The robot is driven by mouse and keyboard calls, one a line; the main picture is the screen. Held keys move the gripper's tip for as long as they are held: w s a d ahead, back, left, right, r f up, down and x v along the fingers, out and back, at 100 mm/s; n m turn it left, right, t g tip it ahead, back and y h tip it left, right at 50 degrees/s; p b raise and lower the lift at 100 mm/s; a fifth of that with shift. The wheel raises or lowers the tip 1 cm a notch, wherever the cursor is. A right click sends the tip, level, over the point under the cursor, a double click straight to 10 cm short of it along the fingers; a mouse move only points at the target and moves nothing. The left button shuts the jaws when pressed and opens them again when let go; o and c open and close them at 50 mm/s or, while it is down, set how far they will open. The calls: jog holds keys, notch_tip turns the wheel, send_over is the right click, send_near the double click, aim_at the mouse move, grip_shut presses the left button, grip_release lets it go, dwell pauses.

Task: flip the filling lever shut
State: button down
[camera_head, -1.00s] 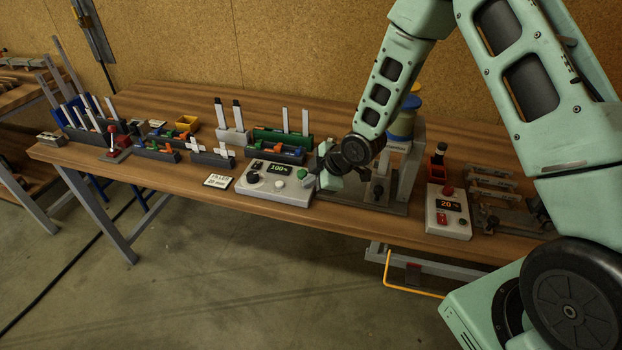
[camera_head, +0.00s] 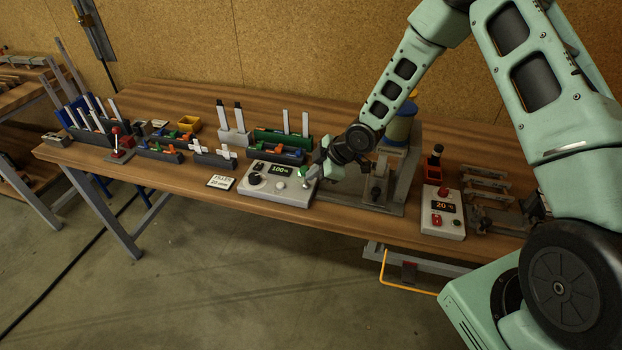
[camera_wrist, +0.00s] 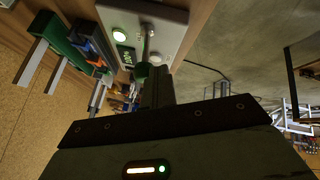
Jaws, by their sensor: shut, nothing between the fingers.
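The lever with a green ball (camera_wrist: 142,70) stands out from a light grey control box (camera_wrist: 172,20) in the wrist view. Its metal rod (camera_wrist: 147,42) runs from the box to the ball. In the head view the same control box (camera_head: 262,192) sits at the front edge of the bench, with a green "100%" display. My gripper (camera_head: 314,174) is at the right end of this box, low over it, and partly hides the lever there. In the wrist view my gripper (camera_wrist: 156,78) is shut and empty, its tips close beside the green ball; I cannot tell whether they touch.
A "FILLER" sign (camera_head: 220,182) lies left of the box. A grey press stand (camera_head: 400,185) is close on the right under my arm. Another control box (camera_head: 443,213) reads 20. Bins with coloured parts (camera_head: 280,143) stand behind. Open floor lies in front.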

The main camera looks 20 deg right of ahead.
jog(key=shift+w+d+r+p, duration=0.15)
jog(key=shift+w+d+p, duration=0.15)
jog(key=shift+w, duration=0.2)
jog(key=shift+w+d+r+p, duration=0.15)
jog(key=shift+w+d, duration=0.25)
jog(key=shift+w, duration=0.1)
jog(key=shift+r, duration=0.1)
jog(key=shift+r+p, duration=0.7)
